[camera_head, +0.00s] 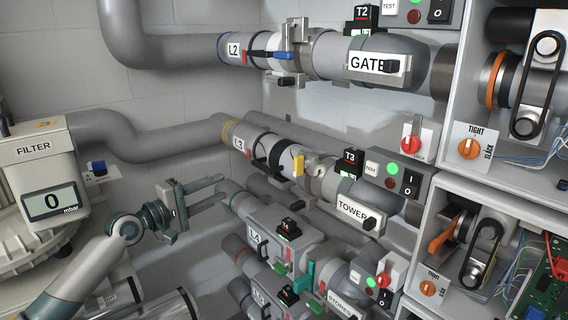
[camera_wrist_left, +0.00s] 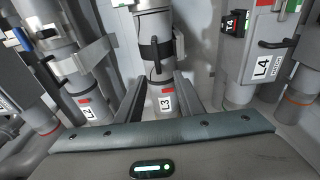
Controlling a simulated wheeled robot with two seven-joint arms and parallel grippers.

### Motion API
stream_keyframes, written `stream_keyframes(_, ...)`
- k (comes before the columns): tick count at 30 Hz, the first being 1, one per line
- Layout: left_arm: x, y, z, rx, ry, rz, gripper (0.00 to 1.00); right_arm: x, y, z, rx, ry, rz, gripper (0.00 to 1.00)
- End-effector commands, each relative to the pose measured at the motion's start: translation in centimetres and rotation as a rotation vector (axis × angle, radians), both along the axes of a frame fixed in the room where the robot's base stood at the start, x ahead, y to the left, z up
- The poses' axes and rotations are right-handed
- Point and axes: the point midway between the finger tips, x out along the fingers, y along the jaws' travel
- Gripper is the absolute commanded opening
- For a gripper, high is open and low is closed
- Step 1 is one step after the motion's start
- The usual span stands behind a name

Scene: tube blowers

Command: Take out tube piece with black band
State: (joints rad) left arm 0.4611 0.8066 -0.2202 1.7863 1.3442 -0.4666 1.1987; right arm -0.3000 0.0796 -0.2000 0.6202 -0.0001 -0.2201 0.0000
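The tube piece with the black band (camera_head: 287,158) sits in the L3 line in the head view, between a dark lever clamp (camera_head: 262,163) on its left and a metal clamp with a yellow lever (camera_head: 298,166) on its right. My left gripper (camera_head: 225,187) is open and empty, to the left of and below this piece, its two fingers apart and pointing right. Contact is not visible. My right gripper is out of view.
The L2 line (camera_head: 268,45) runs above and the L4 line (camera_head: 265,232) below. The T3 switch box (camera_head: 398,172) and TOWER plate (camera_head: 358,212) are at the right end of L3. The filter unit (camera_head: 45,170) stands at left.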

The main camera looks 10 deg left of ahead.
Motion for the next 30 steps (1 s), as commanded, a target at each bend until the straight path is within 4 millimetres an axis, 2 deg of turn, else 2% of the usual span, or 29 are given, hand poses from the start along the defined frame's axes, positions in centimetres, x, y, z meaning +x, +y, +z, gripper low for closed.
stream_keyframes(8,1.4,-0.8,0.1,0.0,-0.001,0.001,0.34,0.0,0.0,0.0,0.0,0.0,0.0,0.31)
stream_keyframes(24,9.0,-5.2,0.0,0.0,-0.002,0.0,0.34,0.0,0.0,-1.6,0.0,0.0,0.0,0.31)
stream_keyframes(30,10.4,-5.9,0.0,0.002,-0.001,0.001,0.34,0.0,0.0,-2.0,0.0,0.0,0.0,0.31)
